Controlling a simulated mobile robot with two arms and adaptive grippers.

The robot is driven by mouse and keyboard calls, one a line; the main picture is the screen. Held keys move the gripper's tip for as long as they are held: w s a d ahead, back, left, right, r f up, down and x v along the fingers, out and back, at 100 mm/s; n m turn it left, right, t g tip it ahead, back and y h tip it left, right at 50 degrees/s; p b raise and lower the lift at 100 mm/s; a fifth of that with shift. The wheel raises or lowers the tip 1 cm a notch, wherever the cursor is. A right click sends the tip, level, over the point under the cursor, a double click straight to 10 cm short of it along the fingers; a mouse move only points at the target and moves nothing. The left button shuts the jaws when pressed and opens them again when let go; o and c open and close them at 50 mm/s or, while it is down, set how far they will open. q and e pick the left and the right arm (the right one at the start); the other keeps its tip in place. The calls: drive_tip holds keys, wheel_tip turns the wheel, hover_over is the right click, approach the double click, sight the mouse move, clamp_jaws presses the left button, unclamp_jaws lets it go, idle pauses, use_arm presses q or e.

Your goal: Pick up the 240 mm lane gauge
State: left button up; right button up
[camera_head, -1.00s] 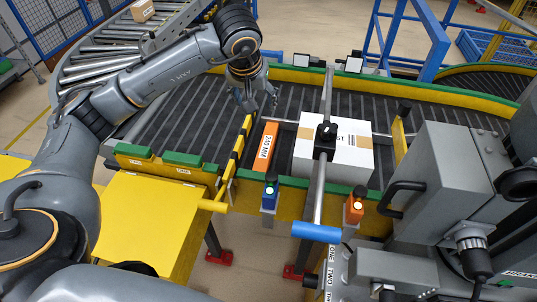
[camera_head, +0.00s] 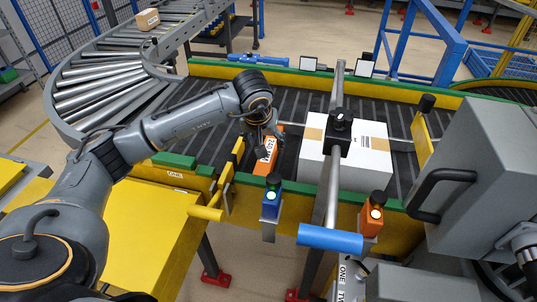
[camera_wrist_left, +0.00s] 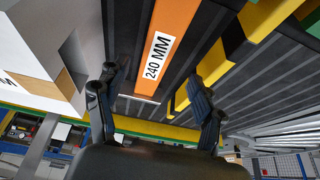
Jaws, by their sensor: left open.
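The 240 mm lane gauge (camera_head: 264,165) is an orange bar with a white "240 MM" label. It lies on the dark roller conveyor (camera_head: 303,111), between a yellow-and-black guide rail (camera_head: 232,167) and a white carton (camera_head: 352,165). My left gripper (camera_head: 264,139) is over the gauge and hides part of it in the head view. In the left wrist view, its two black fingers (camera_wrist_left: 156,95) are spread apart, with the gauge (camera_wrist_left: 170,35) showing in line with the gap between them. Nothing is held. My right gripper is not in view.
A metal bar with a black knob (camera_head: 340,119) and a blue grip (camera_head: 330,240) crosses over the carton. A blue button post (camera_head: 271,200) and an orange one (camera_head: 373,212) stand at the near edge. A grey machine with a handle (camera_head: 450,180) fills the right.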

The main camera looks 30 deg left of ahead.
use_arm(q)
drive_tip(key=shift+x, duration=0.8)
drive_tip(key=p+x, duration=0.1)
drive_tip(key=x, duration=0.1)
drive_tip(key=p+x, duration=0.1)
drive_tip(key=x, duration=0.2)
drive_tip(key=shift+w+d+r, duration=0.1)
drive_tip(key=shift+w+d, duration=0.05)
drive_tip(key=shift+w, duration=0.15)
drive_tip(key=shift+w+f, duration=0.1)
drive_tip(key=shift+f, duration=0.15)
drive_tip(key=shift+r, duration=0.1)
drive_tip(key=c, duration=1.3)
